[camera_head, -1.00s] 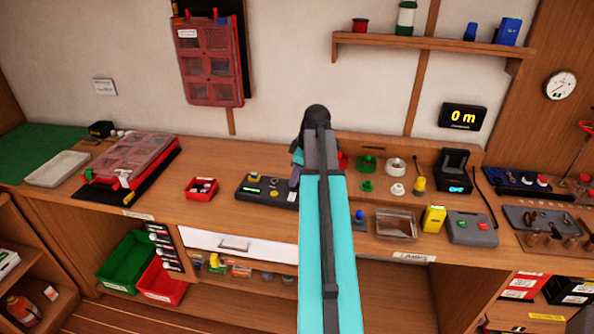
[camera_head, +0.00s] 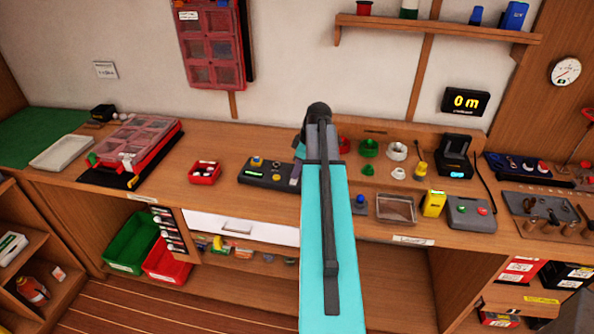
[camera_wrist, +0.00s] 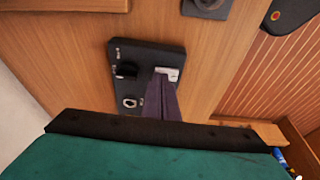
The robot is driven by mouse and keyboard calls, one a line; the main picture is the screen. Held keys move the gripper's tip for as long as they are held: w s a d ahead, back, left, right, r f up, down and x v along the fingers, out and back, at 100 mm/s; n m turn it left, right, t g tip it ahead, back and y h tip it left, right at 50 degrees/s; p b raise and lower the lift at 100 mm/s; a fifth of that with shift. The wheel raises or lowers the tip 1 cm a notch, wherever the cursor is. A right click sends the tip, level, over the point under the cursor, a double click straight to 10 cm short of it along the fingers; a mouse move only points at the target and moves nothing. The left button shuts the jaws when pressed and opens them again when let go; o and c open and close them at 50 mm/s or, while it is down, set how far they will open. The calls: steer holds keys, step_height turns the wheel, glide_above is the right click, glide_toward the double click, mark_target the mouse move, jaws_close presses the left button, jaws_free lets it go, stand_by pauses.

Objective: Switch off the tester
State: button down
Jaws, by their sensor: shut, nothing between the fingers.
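A dark box with a green lit strip and yellowish fittings (camera_head: 264,174), which looks like the tester, lies on the bench just left of my arm. The wrist view shows a dark panel (camera_wrist: 125,88) that seems to be the same box, with a black knob, a pale ring and a light rectangular piece (camera_wrist: 167,73). My gripper (camera_wrist: 164,82) is shut and empty, its tips over or at the light piece; contact cannot be told. In the head view my gripper (camera_head: 296,172) is at the box's right end, mostly hidden by my arm.
A small red tray (camera_head: 205,173) stands left of the box. Right of my arm are a blue-topped button (camera_head: 360,203), a clear tray (camera_head: 396,208), a yellow block (camera_head: 434,203) and a grey box with red and green buttons (camera_head: 470,213). Bench between the red tray and box is clear.

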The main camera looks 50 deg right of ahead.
steer(key=shift+f, duration=0.1)
steer(key=shift+d+f+b, duration=0.1)
steer(key=shift+f+b, duration=0.1)
steer(key=shift+b, duration=0.1)
steer(key=shift+r, duration=0.15)
steer(key=shift+s+a, duration=0.1)
steer(key=shift+a, duration=0.1)
steer(key=shift+s+a+r, duration=0.1)
steer(key=shift+s+a, duration=0.15)
steer(key=shift+a, duration=0.25)
steer(key=shift+r+p, duration=0.15)
steer(key=shift+p, duration=0.15)
